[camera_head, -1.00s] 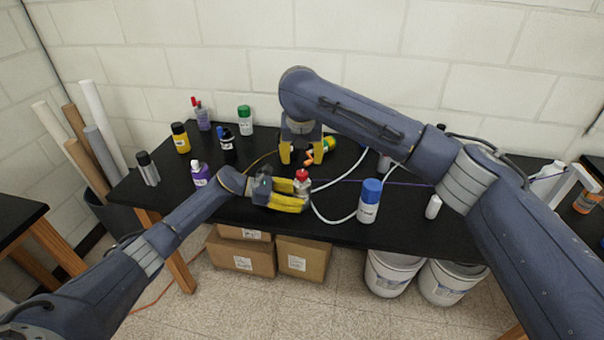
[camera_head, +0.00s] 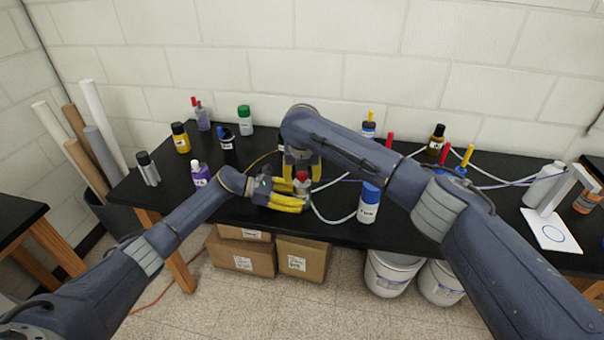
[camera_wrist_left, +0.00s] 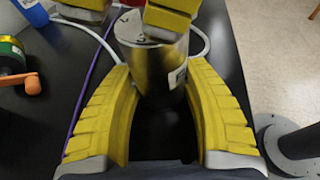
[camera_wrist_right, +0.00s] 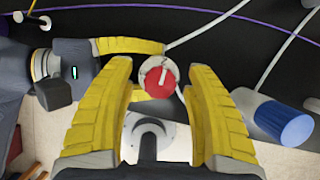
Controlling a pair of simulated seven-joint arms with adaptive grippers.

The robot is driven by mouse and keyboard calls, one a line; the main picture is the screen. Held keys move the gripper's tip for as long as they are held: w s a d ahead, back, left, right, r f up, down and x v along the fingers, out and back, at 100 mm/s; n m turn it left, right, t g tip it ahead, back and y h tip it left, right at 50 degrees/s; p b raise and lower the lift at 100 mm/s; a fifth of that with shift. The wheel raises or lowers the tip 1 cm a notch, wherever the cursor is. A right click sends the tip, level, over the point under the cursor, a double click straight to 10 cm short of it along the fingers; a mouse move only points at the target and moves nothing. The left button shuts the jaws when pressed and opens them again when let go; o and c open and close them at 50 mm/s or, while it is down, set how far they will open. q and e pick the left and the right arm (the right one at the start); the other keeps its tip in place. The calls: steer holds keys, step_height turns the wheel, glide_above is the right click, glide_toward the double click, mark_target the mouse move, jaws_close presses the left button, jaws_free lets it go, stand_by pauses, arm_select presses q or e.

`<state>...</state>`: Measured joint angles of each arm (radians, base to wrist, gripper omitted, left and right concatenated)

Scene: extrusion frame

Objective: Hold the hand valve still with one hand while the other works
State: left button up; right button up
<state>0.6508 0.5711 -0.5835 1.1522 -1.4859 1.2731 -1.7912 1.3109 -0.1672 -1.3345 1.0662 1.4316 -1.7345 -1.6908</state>
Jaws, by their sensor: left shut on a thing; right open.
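The hand valve (camera_wrist_left: 158,65) is a silver cylinder with a pale label, standing upright between my left gripper's yellow fingers in the left wrist view. Its red knob (camera_wrist_right: 160,81) with a pale bar shows from above in the right wrist view. My left gripper (camera_head: 297,196) is shut on the valve body from the left. My right gripper (camera_head: 302,174) points down over the valve and is open. In the right wrist view its fingers lie on either side of the knob, with gaps visible; whether either touches it I cannot tell.
A blue-capped white bottle (camera_head: 369,201) stands just right of the valve. White tubes (camera_wrist_right: 205,32) run close behind. A small roll with an orange handle (camera_wrist_left: 33,84) lies nearby. Several bottles stand along the back left; a white stand (camera_head: 550,231) is at the right.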

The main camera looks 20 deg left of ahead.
steer(key=shift+c, duration=0.4)
jaws_close()
steer(key=shift+m, duration=0.3)
steer(key=m+h, duration=0.2)
steer(key=m, duration=0.2)
steer(key=shift+a, duration=0.1)
steer(key=shift+m+h, duration=0.8)
steer(key=shift+m, duration=1.5)
